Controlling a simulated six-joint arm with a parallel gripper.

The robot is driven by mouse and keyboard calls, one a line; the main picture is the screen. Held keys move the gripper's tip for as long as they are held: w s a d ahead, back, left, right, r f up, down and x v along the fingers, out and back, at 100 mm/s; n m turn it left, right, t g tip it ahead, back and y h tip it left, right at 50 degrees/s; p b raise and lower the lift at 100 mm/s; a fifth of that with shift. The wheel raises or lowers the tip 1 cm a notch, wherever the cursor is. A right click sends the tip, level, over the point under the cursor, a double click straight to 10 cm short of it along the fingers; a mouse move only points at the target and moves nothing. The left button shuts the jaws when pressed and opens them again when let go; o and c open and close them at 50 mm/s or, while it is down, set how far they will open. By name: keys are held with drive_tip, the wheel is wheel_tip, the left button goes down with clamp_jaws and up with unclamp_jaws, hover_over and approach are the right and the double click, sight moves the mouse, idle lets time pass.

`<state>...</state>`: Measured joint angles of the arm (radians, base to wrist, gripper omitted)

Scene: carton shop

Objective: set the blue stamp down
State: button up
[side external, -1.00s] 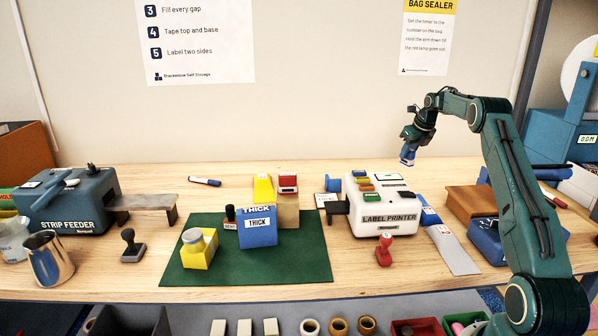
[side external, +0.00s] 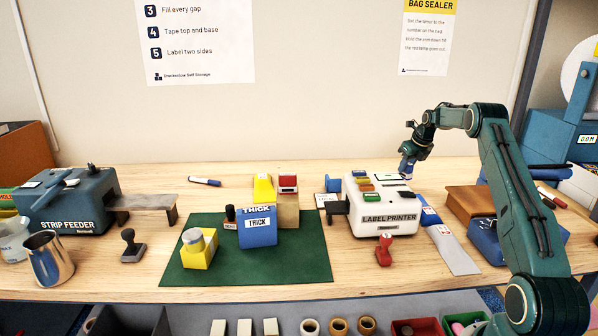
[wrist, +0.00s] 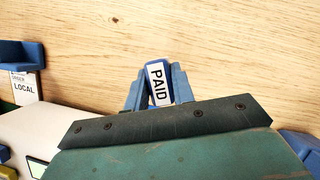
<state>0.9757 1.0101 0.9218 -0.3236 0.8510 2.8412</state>
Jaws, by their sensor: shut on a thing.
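My gripper (side external: 408,164) points down behind the label printer's right end, low over the table. It is shut on the blue stamp (wrist: 154,68), whose white label reads PAID. In the wrist view the stamp sits between the two blue-grey fingers of my gripper (wrist: 157,88). In the side view only a small part of the blue stamp (side external: 406,176) shows below the fingers, close to the wood. I cannot tell whether its base touches the table; the printer's edge and my gripper hide it.
The white label printer (side external: 388,225) stands just in front of my gripper. A blue and grey strip (side external: 455,252) lies at its right, beside a brown box (side external: 468,201). A red stamp (side external: 384,252) stands before the printer. Bare wood (wrist: 230,50) shows around the held stamp.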

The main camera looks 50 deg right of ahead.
sight(406, 173)
drive_tip(key=shift+f, duration=1.45)
drive_tip(key=shift+f, duration=0.1)
drive_tip(key=o, duration=1)
drive_tip(key=shift+v, duration=6.1)
drive_tip(key=shift+d, duration=0.1)
